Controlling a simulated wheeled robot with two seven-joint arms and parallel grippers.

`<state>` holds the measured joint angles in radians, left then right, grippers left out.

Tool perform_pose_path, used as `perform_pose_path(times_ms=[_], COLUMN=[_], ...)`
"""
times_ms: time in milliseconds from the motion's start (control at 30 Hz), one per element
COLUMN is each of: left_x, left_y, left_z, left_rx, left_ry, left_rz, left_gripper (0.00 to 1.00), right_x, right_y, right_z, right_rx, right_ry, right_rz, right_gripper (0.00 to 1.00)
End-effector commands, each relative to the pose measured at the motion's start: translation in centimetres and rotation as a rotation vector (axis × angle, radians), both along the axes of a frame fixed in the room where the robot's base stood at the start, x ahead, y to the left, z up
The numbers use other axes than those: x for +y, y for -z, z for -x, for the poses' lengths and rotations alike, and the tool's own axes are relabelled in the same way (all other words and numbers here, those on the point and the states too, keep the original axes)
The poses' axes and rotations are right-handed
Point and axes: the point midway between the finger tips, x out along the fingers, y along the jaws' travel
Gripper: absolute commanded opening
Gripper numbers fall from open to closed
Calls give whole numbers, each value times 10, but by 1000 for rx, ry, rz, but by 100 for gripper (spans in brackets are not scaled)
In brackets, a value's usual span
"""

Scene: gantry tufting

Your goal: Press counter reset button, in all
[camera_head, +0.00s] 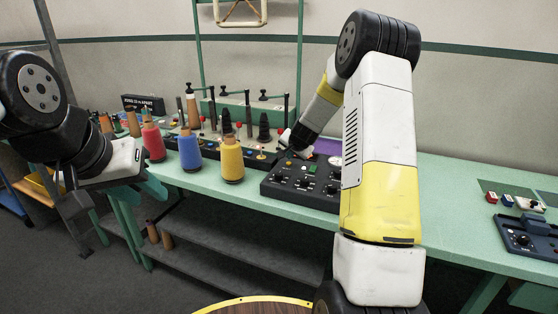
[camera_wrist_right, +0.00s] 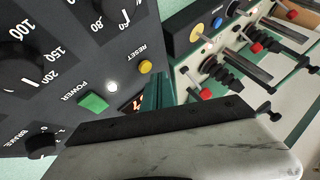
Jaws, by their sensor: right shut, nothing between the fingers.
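The dark control box (camera_head: 300,187) sits on the green bench, with knobs, dials and small buttons on its top. In the right wrist view its yellow button (camera_wrist_right: 146,67) is beside the label RESET. A white lamp (camera_wrist_right: 112,87), a green POWER button (camera_wrist_right: 93,102) and a partly hidden red display (camera_wrist_right: 131,104) are close by. My right gripper (camera_head: 290,148) is shut and empty at the far side of the box, apart from the reset button as far as I can see. My left gripper (camera_head: 72,190) hangs at the left, away from the box; its jaw gap is unclear.
Red (camera_head: 153,142), blue (camera_head: 190,150) and yellow (camera_head: 232,158) thread cones stand along the bench left of the box. Behind them is a row of levers and posts on a panel. Another dark blue device (camera_head: 528,235) sits at the far right.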

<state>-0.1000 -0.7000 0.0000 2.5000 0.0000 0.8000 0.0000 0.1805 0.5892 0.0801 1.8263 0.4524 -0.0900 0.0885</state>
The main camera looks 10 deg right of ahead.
Motion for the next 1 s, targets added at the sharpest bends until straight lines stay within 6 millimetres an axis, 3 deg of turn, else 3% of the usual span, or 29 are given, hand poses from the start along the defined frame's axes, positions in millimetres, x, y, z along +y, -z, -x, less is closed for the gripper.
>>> perform_pose_path(times_ms=[1000], left_x=[0], left_y=[0], left_z=[0], left_rx=[0], left_ry=[0], left_rz=[0], left_gripper=[36], right_x=[0], right_y=[8], right_z=[0], right_rx=[0], right_ry=[0], right_rz=[0], right_gripper=[0])
